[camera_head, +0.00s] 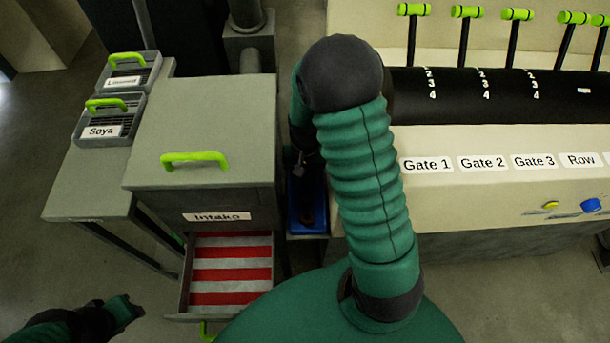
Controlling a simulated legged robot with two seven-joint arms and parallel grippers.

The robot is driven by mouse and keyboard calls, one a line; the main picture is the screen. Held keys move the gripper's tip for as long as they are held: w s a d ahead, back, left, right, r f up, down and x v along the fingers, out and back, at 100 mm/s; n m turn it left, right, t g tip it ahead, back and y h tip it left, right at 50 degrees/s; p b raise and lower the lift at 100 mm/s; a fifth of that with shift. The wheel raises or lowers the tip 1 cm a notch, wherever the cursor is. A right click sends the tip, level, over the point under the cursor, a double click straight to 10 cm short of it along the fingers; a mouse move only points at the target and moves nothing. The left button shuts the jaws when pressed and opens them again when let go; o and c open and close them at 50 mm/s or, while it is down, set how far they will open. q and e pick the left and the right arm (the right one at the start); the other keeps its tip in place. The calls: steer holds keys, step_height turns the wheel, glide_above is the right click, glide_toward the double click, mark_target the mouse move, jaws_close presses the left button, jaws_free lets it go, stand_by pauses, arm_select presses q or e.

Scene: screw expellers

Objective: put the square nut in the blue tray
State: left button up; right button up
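The blue tray (293,207) is a narrow tray between the grey intake cabinet and the cream machine. My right arm hides part of it. My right gripper (302,167) hangs over the far part of the tray, pointing down and mostly hidden by my own arm. A small grey shape shows at its tips; I cannot tell whether it is the square nut or a finger. A dark reddish-brown shape lies in the near part of the tray, too unclear to name. My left gripper (128,309) is low at the left, away from the tray; its fingers are too dark to read.
The intake cabinet (215,120) has an open drawer (232,270) with red and white stripes below. Grey bins (108,121) stand on a side table (90,190). The machine (500,195) with gate labels and green-handled levers fills the right.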

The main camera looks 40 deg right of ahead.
mark_target(305, 179)
step_height(305, 179, up, 12)
steer(key=p, duration=0.4)
steer(key=shift+r, duration=0.15)
stand_by(0.3)
